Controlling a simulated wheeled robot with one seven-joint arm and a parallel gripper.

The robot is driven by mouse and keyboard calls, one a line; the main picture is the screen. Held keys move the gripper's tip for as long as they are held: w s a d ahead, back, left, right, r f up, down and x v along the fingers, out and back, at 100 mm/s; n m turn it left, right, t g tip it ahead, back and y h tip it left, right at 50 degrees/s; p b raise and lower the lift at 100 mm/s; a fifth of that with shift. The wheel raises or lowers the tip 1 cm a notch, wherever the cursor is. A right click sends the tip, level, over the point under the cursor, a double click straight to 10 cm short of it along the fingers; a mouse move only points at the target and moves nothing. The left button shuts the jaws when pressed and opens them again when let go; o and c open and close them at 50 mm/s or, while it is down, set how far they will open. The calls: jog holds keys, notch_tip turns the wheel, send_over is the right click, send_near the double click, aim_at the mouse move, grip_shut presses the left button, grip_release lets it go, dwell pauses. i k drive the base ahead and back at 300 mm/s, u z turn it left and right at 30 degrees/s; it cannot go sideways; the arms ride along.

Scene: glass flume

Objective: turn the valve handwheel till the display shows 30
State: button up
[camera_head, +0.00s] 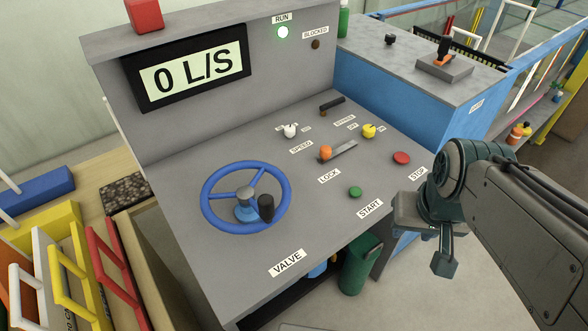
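The blue valve handwheel (287,205) lies on the sloping grey console top above the VALVE label (287,262). It has a black knob (266,207) at the lower right of its rim. The display (192,77) on the console's upright panel reads 0 L/S. My gripper (440,258) is at the right, beyond the console's right edge, pointing down and well apart from the handwheel. Only one finger shows clearly, so its opening is not visible. Nothing is seen in it.
The console also carries an orange-knobbed lock lever (343,150), a green START button (355,192), a red STOP button (401,158), and white and yellow knobs. The RUN lamp (283,32) is lit; the BLOCKED lamp (315,44) is dark. A blue cabinet (400,92) stands behind right.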

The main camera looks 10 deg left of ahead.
aim_at(245, 194)
jog(key=k, duration=0.6)
jog(key=u, duration=0.95)
jog(key=i, duration=0.5)
jog(key=z, duration=0.05)
